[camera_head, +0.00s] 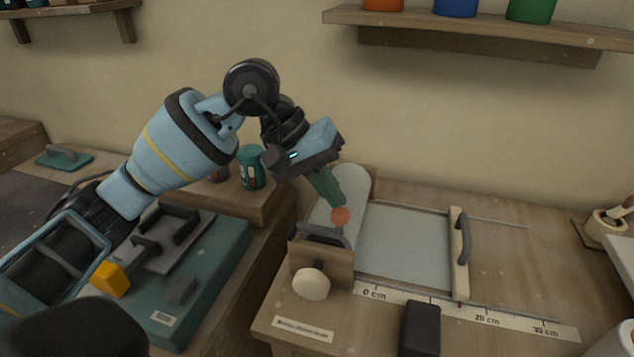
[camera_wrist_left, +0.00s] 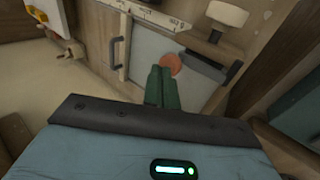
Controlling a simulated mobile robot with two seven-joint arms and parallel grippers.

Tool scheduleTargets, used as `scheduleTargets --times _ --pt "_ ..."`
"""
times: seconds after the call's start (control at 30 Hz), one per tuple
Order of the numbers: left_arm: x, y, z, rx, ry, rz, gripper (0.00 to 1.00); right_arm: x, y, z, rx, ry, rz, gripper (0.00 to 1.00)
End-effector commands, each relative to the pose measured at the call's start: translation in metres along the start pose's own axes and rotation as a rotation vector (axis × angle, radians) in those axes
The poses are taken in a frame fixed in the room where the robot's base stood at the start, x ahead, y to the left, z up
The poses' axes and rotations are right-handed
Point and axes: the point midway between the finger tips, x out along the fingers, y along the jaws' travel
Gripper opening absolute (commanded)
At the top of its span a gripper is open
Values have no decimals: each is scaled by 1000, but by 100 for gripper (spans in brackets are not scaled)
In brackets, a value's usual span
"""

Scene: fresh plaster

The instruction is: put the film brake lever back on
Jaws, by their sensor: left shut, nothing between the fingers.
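The film dispenser's wooden end block (camera_head: 322,268) stands at the left of the bench, with a pale round knob (camera_head: 311,284) on its front. A dark lever-like bar (camera_head: 322,235) lies across its top, beside the pale film roll (camera_head: 353,186). A round orange-red piece (camera_head: 340,216) sits by the bar; I cannot tell whether they are joined. My left gripper (camera_head: 334,200) has green fingers, shut and empty, pointing down just above the orange piece. In the left wrist view the fingertips (camera_wrist_left: 163,72) partly cover the orange piece (camera_wrist_left: 174,62). My right gripper is not in view.
A film sheet (camera_head: 405,240) lies right of the roll, with a handled wooden bar (camera_head: 459,252) across its end. A ruler strip (camera_head: 480,312) and a dark block (camera_head: 420,328) are in front. A teal machine (camera_head: 215,270) stands left. The bench's right part is mostly clear.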

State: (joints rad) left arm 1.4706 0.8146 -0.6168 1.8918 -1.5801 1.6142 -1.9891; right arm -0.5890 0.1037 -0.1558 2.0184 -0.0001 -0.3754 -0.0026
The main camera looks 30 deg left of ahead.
Motion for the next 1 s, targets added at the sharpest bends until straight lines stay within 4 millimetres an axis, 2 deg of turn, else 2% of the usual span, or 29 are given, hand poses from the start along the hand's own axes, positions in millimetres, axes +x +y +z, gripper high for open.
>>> scheduleTargets --times 0.3,1.0 --pt "16 5 1 0 1 3 0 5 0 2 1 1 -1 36" --pt "18 7 2 1 -1 3 0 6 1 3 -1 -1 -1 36"
